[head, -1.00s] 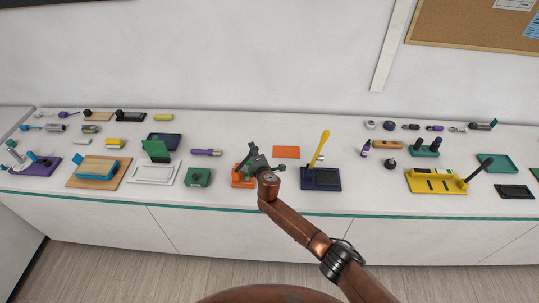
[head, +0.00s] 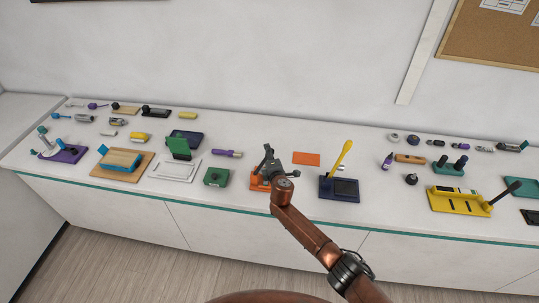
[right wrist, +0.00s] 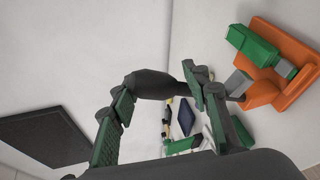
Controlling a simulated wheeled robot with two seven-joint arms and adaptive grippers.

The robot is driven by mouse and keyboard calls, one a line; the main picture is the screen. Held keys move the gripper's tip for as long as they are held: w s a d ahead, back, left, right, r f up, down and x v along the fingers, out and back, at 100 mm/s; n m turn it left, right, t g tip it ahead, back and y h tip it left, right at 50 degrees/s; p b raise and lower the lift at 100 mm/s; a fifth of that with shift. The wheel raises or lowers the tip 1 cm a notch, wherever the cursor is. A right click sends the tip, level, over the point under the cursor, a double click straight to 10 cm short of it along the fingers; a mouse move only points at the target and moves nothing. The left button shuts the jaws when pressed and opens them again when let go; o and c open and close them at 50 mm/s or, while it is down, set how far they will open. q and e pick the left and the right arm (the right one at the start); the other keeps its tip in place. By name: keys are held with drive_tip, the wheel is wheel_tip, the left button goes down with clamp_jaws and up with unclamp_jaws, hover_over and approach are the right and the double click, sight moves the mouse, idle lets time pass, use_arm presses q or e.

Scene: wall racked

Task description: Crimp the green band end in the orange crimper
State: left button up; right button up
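The orange crimper (head: 259,184) stands near the counter's front edge in the head view, partly hidden by my right gripper (head: 272,167). In the right wrist view the crimper's orange base (right wrist: 299,88) is at the right, with a green block (right wrist: 254,45) and grey metal parts on it. I cannot tell whether that block is the green band end. The fingers of my right gripper (right wrist: 160,97) stand wide apart. A dark rounded handle (right wrist: 153,84) spans the gap near the fingertips; I cannot tell whether they touch it. My left gripper is out of view.
A green box (head: 216,177) stands just left of the crimper and a navy base with a yellow lever (head: 343,152) just right. An orange mat (head: 306,159) lies behind. Several other fixtures and tools fill the counter on both sides, with small bare gaps between.

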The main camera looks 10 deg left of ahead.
drive_tip(key=shift+d+f, duration=0.1)
drive_tip(key=shift+d, duration=0.2)
drive_tip(key=v, duration=1.1)
drive_tip(key=shift+s, duration=0.4)
drive_tip(key=shift+r, duration=0.2)
